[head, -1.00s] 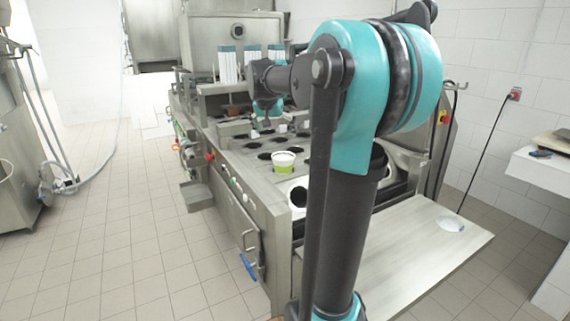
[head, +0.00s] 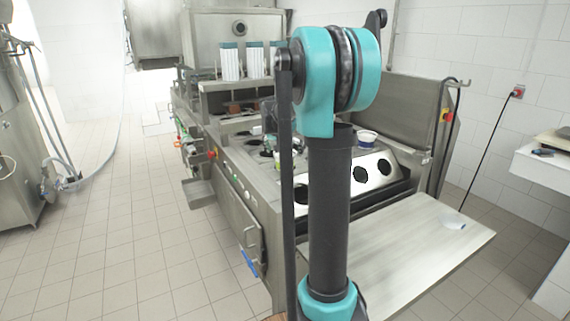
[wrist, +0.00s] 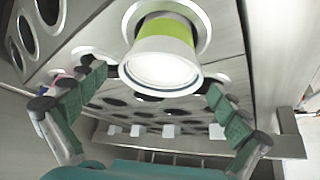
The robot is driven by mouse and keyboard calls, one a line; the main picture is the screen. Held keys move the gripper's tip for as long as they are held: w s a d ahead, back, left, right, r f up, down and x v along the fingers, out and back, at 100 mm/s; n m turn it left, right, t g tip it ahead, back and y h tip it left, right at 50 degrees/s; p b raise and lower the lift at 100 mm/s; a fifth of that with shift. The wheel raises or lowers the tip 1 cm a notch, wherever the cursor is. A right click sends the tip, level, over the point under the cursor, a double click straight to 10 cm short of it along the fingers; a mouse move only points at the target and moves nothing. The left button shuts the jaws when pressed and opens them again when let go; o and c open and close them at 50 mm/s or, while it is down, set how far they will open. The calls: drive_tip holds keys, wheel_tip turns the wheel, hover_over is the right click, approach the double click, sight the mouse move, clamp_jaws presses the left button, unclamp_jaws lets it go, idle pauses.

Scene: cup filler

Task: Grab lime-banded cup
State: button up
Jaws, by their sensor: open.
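The lime-banded cup (wrist: 168,32) is white with a lime band and shows at the top middle of the wrist view. Its wide rim faces the camera, and its base end is at a round opening in a metal plate. My gripper (wrist: 158,84) is open, with one green-padded finger on each side of the picture, below and beside the cup. The fingers appear apart from the cup.
The filling machine (head: 240,205) has a plate with several round holes. Another white cup (head: 367,136) stands on it, right of my arm. The tiled floor (head: 120,240) at left is clear.

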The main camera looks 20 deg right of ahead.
drive_tip(key=shift+x, duration=0.85)
drive_tip(key=c, duration=1.4)
drive_tip(key=shift+c, duration=0.2)
